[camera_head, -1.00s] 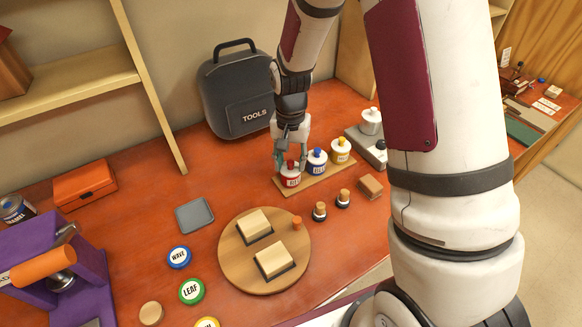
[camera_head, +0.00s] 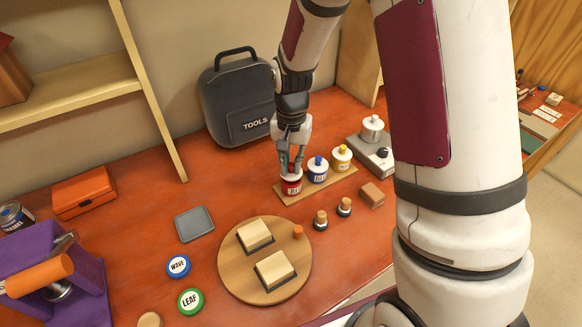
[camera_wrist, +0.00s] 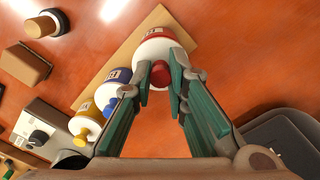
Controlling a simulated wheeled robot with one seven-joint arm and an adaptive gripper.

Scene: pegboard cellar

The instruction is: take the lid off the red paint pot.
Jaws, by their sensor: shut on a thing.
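The red paint pot (camera_head: 291,188) stands upright at the left end of a wooden strip (camera_head: 324,186). Its pale lid (camera_wrist: 153,48) carries a red knob (camera_wrist: 161,74). My gripper (camera_head: 290,167) comes down from above. In the wrist view my gripper (camera_wrist: 163,80) has its green fingers on either side of the red knob, shut on it. The lid appears to sit on the pot, and no gap shows. The fingers partly hide the lid in the head view.
A blue-knobbed pot (camera_head: 317,170) and a yellow-knobbed pot (camera_head: 341,158) stand close beside the red one. A dark tool case (camera_head: 238,105) is behind left. In front are small corked bottles (camera_head: 320,220) and a round board (camera_head: 230,262). Bare table lies left of the pot.

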